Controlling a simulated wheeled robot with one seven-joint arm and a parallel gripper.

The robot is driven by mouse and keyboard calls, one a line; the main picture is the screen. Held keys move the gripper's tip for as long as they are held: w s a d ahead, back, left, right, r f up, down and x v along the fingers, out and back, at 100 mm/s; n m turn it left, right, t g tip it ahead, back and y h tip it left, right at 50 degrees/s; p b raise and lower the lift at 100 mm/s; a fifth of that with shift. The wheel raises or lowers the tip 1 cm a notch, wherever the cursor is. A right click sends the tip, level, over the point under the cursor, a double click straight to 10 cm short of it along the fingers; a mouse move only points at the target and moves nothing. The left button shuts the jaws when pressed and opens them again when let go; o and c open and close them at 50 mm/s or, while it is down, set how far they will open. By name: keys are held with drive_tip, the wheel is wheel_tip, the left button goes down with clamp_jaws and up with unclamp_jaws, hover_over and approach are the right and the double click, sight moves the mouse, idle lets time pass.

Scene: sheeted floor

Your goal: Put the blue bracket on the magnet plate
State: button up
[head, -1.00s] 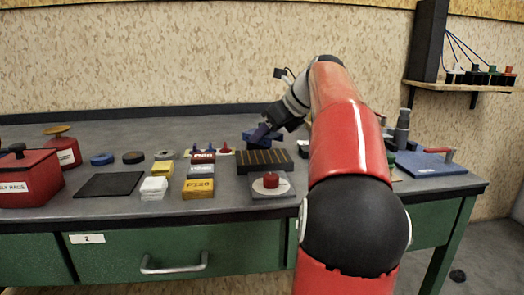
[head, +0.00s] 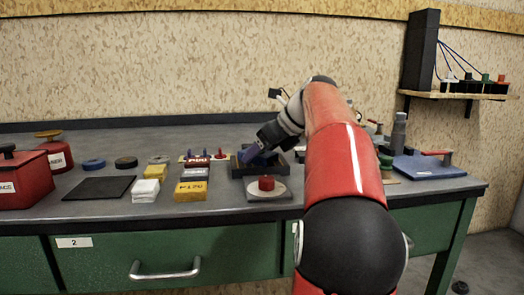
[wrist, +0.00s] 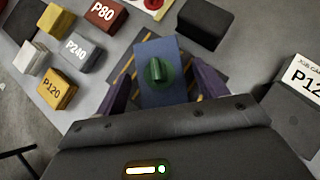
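The blue bracket (wrist: 172,92) lies in the middle of the wrist view, with a green knob-like part on its top face. It is over the dark magnet plate with yellow stripes (wrist: 193,80), and looks to rest on it. My gripper (wrist: 160,72) has one purple finger on each side of the bracket, with narrow gaps showing, so it looks open around it. In the head view my gripper (head: 262,153) is low over the magnet plate (head: 240,170), and the bracket is hard to tell from the fingers.
A grey plate with a red knob (head: 266,184) stands just in front of the magnet plate. Yellow, white and grey blocks (head: 190,190) and a black mat (head: 100,188) lie to the left. A blue plate (head: 428,167) with a red handle is at the right.

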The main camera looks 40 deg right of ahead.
drive_tip(key=shift+r, duration=0.2)
drive_tip(key=p+v, duration=0.2)
drive_tip(key=v, duration=1)
drive_tip(key=shift+p, duration=0.4)
